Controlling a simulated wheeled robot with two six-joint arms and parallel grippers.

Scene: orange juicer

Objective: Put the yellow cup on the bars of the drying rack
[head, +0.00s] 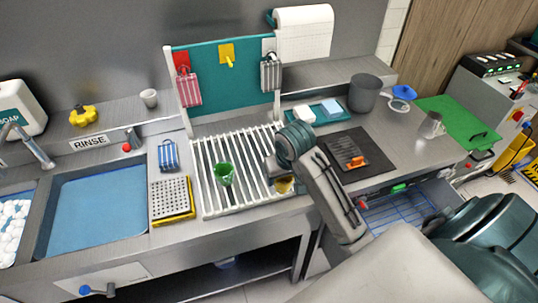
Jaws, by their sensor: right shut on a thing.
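The drying rack (208,188) is a set of pale bars on the counter, left of my right arm. A yellow cup (284,186) shows at the right part of the rack, partly hidden by my right gripper. My right gripper (276,172) is shut on the yellow cup, over the rack's right side. I cannot tell whether the cup touches the bars. A green cup (224,172) stands on the middle of the rack. My left gripper is not in view.
Left of the rack are a perforated tray (170,198), a blue-striped item (168,155) and the sink basin (95,205). A teal board (225,75) stands behind. A dark mat (350,165) and grey pot (364,92) are to the right. Bars left of the green cup are bare.

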